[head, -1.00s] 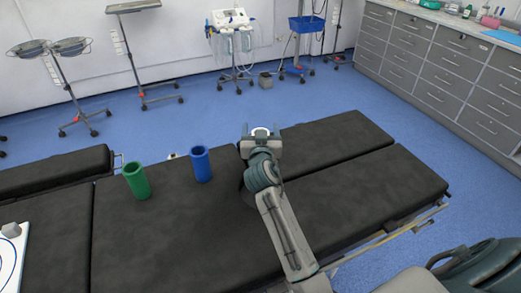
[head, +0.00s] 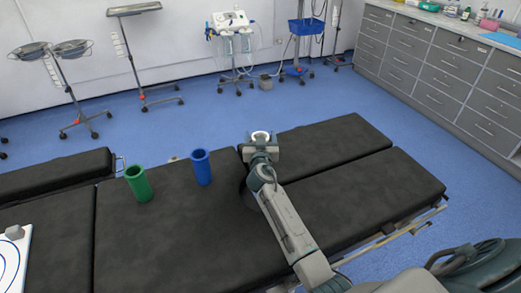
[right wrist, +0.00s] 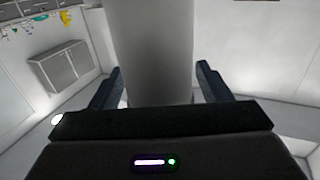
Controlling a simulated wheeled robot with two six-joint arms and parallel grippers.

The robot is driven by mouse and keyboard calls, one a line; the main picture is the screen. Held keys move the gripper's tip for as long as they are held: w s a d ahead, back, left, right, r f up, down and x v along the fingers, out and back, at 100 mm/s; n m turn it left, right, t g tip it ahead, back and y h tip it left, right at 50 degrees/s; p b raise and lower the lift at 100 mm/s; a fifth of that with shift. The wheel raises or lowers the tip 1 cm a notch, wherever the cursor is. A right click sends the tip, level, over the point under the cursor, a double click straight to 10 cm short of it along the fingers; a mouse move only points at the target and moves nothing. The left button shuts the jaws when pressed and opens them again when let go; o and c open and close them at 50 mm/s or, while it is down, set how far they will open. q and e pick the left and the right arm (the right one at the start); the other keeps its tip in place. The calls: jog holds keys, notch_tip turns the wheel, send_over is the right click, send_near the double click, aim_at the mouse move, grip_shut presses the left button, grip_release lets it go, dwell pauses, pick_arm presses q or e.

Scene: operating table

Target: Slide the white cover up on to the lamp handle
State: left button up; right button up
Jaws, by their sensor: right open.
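The white cover (head: 260,132) shows in the head view as a small white ring, an open round top, at the far part of the black table. My right gripper (head: 261,145) is at it, in front of most of its body. In the right wrist view a pale upright cylinder, the cover (right wrist: 153,45), stands between the two open dark fingers of my right gripper (right wrist: 160,70). Small gaps show beside it. Its lower end is hidden by the gripper body. The lamp handle is not seen in either view. My left gripper is not in view.
A blue cup (head: 201,167) and a green cup (head: 138,184) stand on the black table (head: 330,185), left of my right arm. A white board (head: 14,262) lies at the left edge. Grey drawers (head: 445,75) and wheeled stands are beyond. The table right of my arm is clear.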

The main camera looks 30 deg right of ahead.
jog(key=shift+w+d, duration=0.1)
jog(key=shift+w, duration=0.05)
jog(key=c, duration=1.3)
jog(key=shift+r, duration=0.15)
